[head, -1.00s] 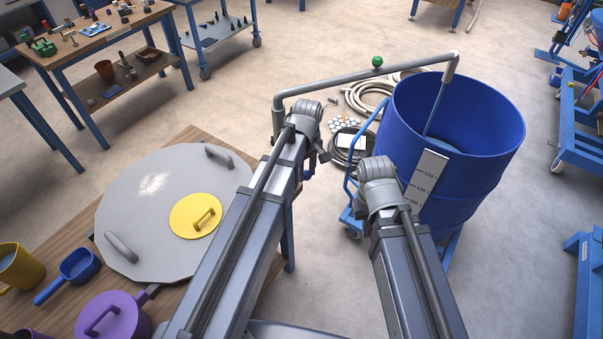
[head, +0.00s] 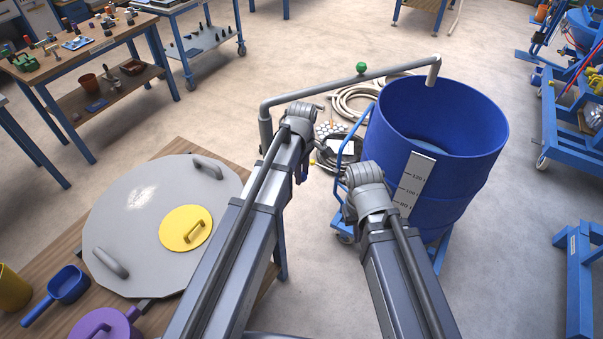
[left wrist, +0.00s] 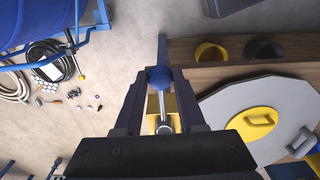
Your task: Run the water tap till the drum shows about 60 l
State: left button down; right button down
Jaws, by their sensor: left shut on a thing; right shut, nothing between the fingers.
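The blue drum (head: 455,175) stands at right with its top open and a paler blue surface inside. In the left wrist view, my left gripper (left wrist: 159,88) is shut on a blue ball knob (left wrist: 159,77) on a silver lever (left wrist: 163,112). In the head view its fingers are mostly hidden by my left wrist. My right gripper (head: 366,192) is before the drum, its fingers hidden.
A wooden table (head: 190,150) at left holds a large grey lid (head: 140,205) with a yellow cover (head: 186,228), a blue scoop (head: 67,285) and a purple pot (head: 105,325). Coiled hoses (head: 350,103) lie behind the drum. A blue stand (head: 580,270) is at far right.

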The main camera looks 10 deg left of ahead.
pick_arm(q)
jog(key=c, duration=0.5)
grip_release()
jog(key=shift+r, duration=0.1)
notch_tip(320, 180, up, 8)
jog(key=p, duration=0.8)
jog(key=shift+f, duration=0.2)
